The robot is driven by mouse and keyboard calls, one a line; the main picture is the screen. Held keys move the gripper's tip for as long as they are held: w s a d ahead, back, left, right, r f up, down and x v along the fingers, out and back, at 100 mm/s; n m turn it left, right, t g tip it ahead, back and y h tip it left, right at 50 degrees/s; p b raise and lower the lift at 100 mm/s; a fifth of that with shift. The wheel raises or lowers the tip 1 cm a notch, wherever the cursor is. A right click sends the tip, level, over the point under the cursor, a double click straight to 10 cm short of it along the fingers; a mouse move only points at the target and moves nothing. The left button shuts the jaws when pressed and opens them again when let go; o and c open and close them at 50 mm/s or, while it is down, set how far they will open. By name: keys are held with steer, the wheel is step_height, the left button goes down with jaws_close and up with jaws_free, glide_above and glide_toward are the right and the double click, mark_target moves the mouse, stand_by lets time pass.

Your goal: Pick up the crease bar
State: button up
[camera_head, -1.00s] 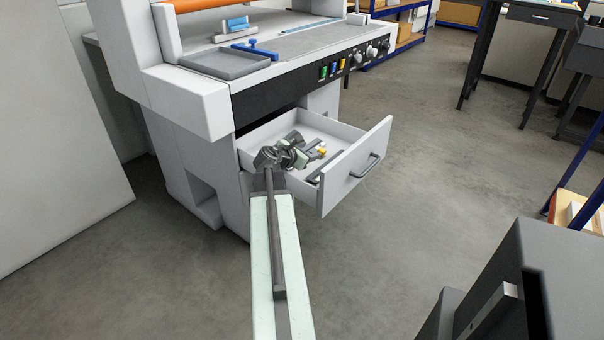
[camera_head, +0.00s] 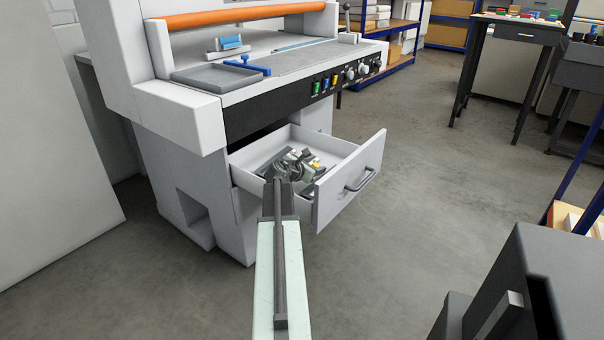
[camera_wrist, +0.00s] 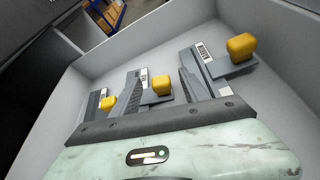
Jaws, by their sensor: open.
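An open drawer (camera_head: 262,153) holds several grey bars with pale labels, some with yellow knobs. In the wrist view a left bar (camera_wrist: 92,103), a middle bar (camera_wrist: 147,95) and a right bar (camera_wrist: 228,67) each have a yellow knob. I cannot tell which is the crease bar. My gripper (camera_wrist: 158,64) is open, its dark fingers among the middle and right bars; whether they touch is unclear. In the head view my gripper (camera_head: 297,160) is inside the drawer and hides much of the contents.
The drawer's front panel (camera_head: 350,180) with its handle stands out from the white machine (camera_head: 180,105). A grey tray (camera_head: 210,77) and a blue-handled tool (camera_head: 248,66) lie on the machine's top. Open floor (camera_head: 430,190) lies to the right.

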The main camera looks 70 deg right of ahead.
jaws_close()
steer(key=shift+r, duration=0.15)
